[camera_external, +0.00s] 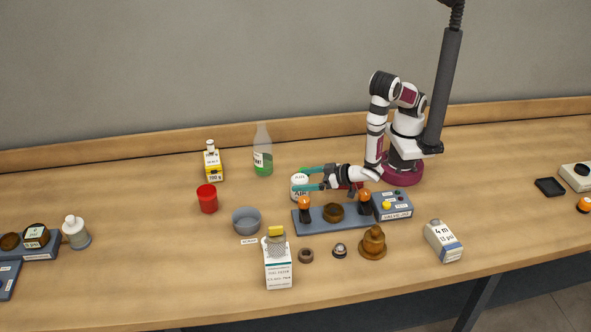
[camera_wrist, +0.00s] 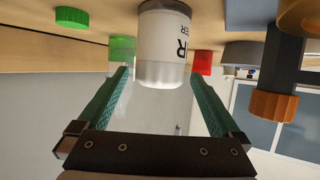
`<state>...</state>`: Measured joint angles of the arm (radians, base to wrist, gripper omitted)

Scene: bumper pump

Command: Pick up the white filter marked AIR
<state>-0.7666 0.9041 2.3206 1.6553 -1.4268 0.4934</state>
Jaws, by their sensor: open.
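The white filter (camera_external: 297,179) stands on the wooden table behind the left end of the blue-grey fixture. It also shows in the wrist view (camera_wrist: 163,48) as a white cylinder with a dark letter R and smaller print; the rest of the marking is turned away. My gripper (camera_external: 304,178) is open, with its teal fingers pointing left at the filter. In the wrist view my gripper (camera_wrist: 160,76) has one finger on each side of the filter near the fingertips. Gaps show on both sides. The near finger hides part of the filter in the external view.
The fixture (camera_external: 322,221) with orange-topped clamps (camera_external: 305,203) stands close in front of my gripper. A red jar (camera_external: 207,199), a grey bowl (camera_external: 246,222) and a bottle with green liquid (camera_external: 262,160) stand left of the filter. The table between the filter and the bottle is clear.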

